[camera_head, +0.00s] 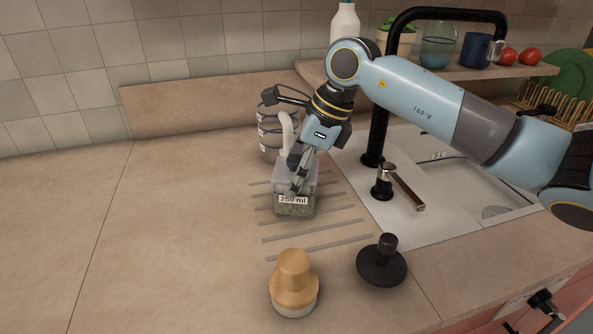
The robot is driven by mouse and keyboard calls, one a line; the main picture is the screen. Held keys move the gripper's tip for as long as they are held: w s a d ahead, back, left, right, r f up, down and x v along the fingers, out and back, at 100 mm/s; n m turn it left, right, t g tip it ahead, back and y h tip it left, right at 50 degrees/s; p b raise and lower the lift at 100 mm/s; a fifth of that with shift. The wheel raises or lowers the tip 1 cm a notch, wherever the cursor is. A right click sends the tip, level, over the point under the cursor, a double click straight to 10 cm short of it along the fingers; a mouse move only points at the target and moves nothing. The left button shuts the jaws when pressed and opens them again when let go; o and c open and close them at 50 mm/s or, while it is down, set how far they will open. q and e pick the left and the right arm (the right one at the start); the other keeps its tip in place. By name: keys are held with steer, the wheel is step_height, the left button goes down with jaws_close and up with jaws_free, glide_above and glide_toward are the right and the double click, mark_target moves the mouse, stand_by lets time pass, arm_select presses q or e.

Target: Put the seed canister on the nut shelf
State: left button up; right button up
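My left gripper is not in view.
Stacked labelled containers (264,142) stand close behind the canister. A wooden-topped tamper-like object (294,284) and a black knobbed object (382,262) stand in front. A black faucet (376,135) and sink (462,180) lie to the right. The left counter is clear.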

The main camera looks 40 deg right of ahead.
steer(key=o, duration=1.4)
steer(key=v, duration=1.1)
steer(key=shift+s+d+r, duration=0.15)
steer(key=shift+s+r, duration=0.05)
steer(key=shift+r, duration=0.3)
